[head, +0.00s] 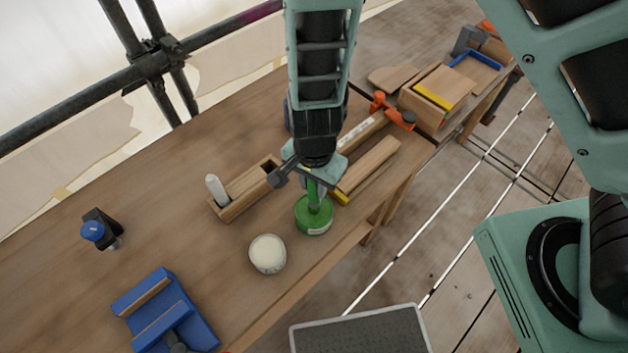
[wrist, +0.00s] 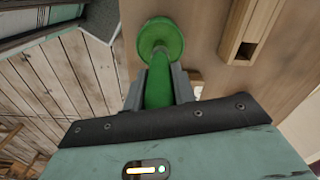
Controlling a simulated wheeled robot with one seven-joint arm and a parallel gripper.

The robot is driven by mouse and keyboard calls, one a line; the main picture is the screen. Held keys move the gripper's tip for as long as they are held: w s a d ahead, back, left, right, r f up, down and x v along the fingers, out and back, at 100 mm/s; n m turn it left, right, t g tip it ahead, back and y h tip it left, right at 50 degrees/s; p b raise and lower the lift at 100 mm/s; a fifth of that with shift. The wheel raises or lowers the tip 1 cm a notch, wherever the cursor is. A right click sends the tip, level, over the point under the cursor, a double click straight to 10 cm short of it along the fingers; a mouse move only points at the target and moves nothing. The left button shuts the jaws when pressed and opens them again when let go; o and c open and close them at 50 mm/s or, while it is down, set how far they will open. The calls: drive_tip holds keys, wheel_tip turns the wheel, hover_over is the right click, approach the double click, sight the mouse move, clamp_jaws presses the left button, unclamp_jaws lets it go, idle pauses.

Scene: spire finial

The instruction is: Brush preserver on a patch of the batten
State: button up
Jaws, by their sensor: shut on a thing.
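My gripper (head: 313,180) points down over the workbench and is shut on a green handle (wrist: 160,82). The handle runs down to a round green pot (head: 313,215) with a pale label. The round green top also shows in the wrist view (wrist: 161,38). I cannot tell whether the handle is a brush standing in the pot or part of it, and no bristles show. A pale wooden batten (head: 362,131) with dark marks lies behind my gripper, by an orange clamp (head: 392,110). My arm hides part of it.
A white-topped round tub (head: 267,254) stands left of the pot. A wooden box (head: 223,211) holds a white-ended thing. A wood block (head: 370,165) lies to the right. A blue vise-like tool (head: 165,312) and a blue-capped item (head: 94,231) are at left. The bench's front edge is close.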

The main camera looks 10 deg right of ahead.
idle(0.5)
wheel_tip(320, 180, up, 7)
drive_tip(key=p, duration=0.7)
drive_tip(key=shift+s, duration=0.1)
idle(0.7)
